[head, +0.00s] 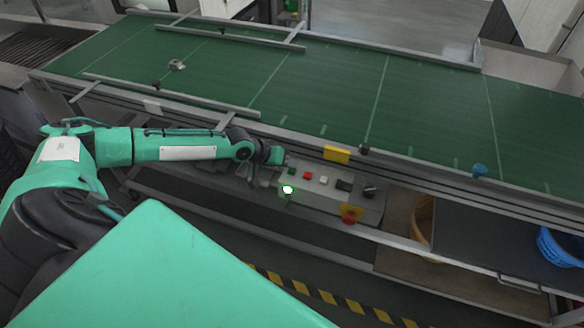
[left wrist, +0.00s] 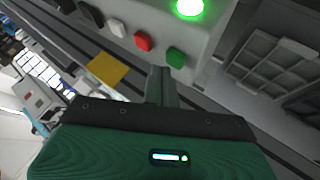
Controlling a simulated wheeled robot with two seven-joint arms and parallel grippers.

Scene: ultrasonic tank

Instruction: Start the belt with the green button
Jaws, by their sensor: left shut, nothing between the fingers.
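The control panel (head: 330,190) is on the belt's near side. Its green button (head: 291,171) is at the left of the button row, beside a red button (head: 307,175) and a white one (head: 323,180). The green button also shows in the left wrist view (left wrist: 176,57). A green lamp (head: 288,189) glows on the panel's front. My left gripper (head: 279,158) is shut and empty, just beside the green button. In the left wrist view its fingertips (left wrist: 160,74) end close to the button; I cannot tell whether they touch it. My right gripper is out of view.
The green belt (head: 430,105) runs behind the panel, with a small metal part (head: 176,65) on it. A blue basket (head: 560,247) stands at right.

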